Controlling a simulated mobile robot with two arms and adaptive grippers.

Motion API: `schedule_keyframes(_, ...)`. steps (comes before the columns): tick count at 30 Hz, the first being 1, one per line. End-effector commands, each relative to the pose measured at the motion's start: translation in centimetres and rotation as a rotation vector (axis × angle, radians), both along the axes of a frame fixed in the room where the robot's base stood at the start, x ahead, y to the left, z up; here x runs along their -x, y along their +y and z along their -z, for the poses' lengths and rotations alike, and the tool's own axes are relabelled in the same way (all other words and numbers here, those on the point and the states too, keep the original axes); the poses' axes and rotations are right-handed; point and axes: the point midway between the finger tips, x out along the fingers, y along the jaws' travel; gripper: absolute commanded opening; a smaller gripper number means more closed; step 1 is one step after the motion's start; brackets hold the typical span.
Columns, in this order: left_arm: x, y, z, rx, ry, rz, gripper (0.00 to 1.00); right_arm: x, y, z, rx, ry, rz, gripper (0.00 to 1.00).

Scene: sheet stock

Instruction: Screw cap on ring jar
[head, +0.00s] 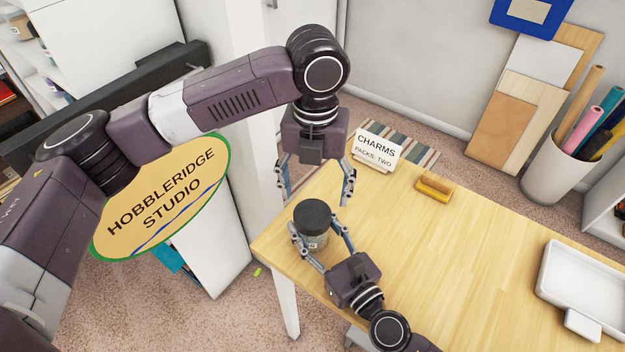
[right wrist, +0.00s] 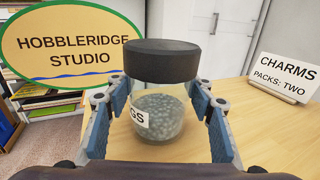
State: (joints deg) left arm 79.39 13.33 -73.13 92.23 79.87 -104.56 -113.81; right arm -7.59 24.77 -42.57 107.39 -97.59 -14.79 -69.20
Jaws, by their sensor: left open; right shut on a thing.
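The ring jar (right wrist: 160,115) is a clear jar full of small grey pieces, with a white label ending in "GS". It stands upright on the wooden table (head: 420,270), near its left corner. The black cap (right wrist: 162,60) sits on top of the jar; I cannot tell how tight it is. It also shows from above in the head view (head: 312,215). My right gripper (head: 318,248) is shut on the jar's body, one finger on each side. My left gripper (head: 315,192) is open and empty, above and behind the jar, fingers pointing down.
A "CHARMS" sign (head: 376,150) stands at the table's back edge, with a yellow-brown block (head: 434,187) to its right. A white tray (head: 590,275) lies at the right. The table's middle is clear. An oval studio sign (head: 160,197) stands at left, off the table.

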Motion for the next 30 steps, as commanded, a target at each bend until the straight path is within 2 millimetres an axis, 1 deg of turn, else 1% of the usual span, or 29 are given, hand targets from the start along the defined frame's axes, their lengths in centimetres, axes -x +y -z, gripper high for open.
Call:
schedule_keyframes(3, 0.0, 0.0, -0.2, 0.000, 0.000, -0.220, 0.70, 0.0, 0.0, 0.1, 0.001, 0.001, 0.000, 0.00)
schedule_keyframes(30, 0.1, 0.3, -1.3, 0.001, 0.000, -1.913, 0.70, 0.0, 0.0, 0.1, 0.001, 0.001, 0.000, 0.00)
